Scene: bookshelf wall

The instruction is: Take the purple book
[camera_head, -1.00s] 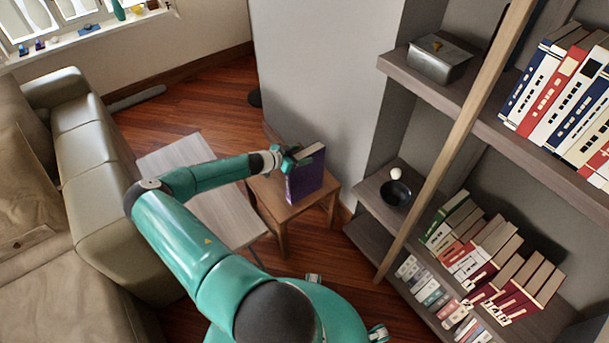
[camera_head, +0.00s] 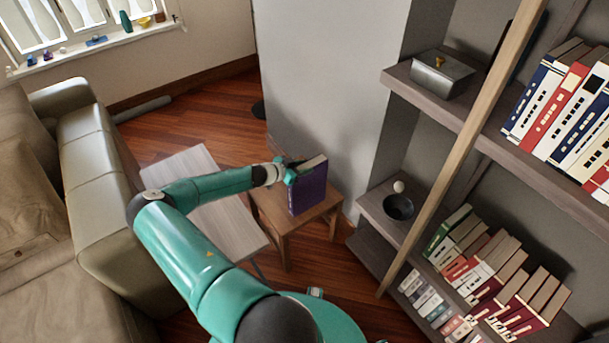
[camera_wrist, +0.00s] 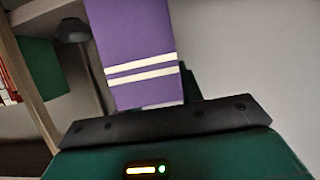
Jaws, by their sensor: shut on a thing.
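The purple book (camera_head: 308,190) stands upright at the small wooden side table (camera_head: 270,222), near the grey wall. I cannot tell whether its bottom edge touches the tabletop. My gripper (camera_head: 289,172) is shut on the book's upper left part. In the wrist view the purple book (camera_wrist: 135,55) rises in front of my gripper (camera_wrist: 160,103), with two white stripes across its cover. The fingertips are mostly hidden there behind the dark gripper body.
A tall shelf (camera_head: 440,98) with many books stands at the right, with a slanted wooden pole (camera_head: 462,150) before it. A grey low table (camera_head: 222,215) stands left of the side table. A sofa (camera_head: 95,170) fills the left.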

